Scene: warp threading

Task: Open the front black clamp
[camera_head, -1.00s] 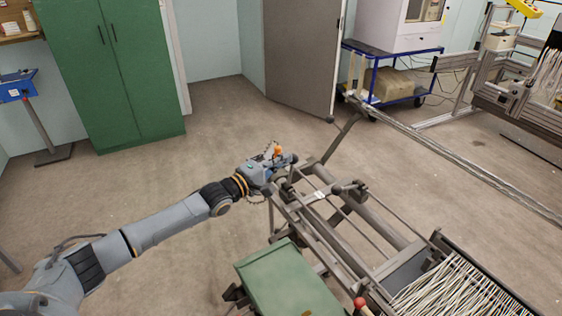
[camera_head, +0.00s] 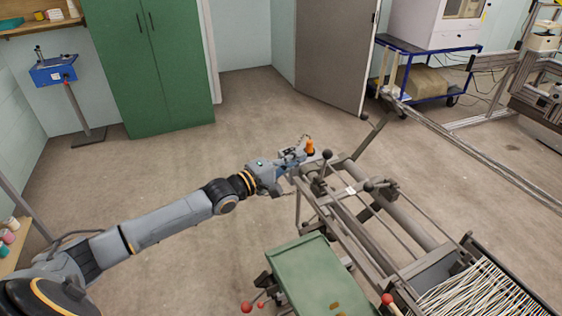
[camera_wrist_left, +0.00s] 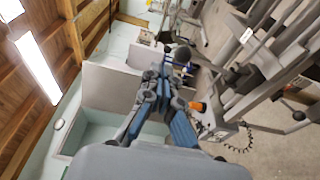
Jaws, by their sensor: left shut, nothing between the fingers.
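The loom's metal frame (camera_head: 345,215) carries dark levers and clamp parts with black ball knobs. I cannot tell for sure which is the front black clamp. My left gripper (camera_head: 303,154) is at the frame's far left corner, shut and empty. In the left wrist view my left gripper (camera_wrist_left: 167,72) has its fingers together, close to a black ball knob (camera_wrist_left: 182,54); touching or apart I cannot tell. My right gripper does not show.
An orange piece (camera_head: 310,147) with a coiled cord is beside my gripper; it also shows in the left wrist view (camera_wrist_left: 197,106). A green box (camera_head: 310,270) and white warp threads (camera_head: 475,295) are nearer. Open floor lies behind, before a green cabinet (camera_head: 155,70).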

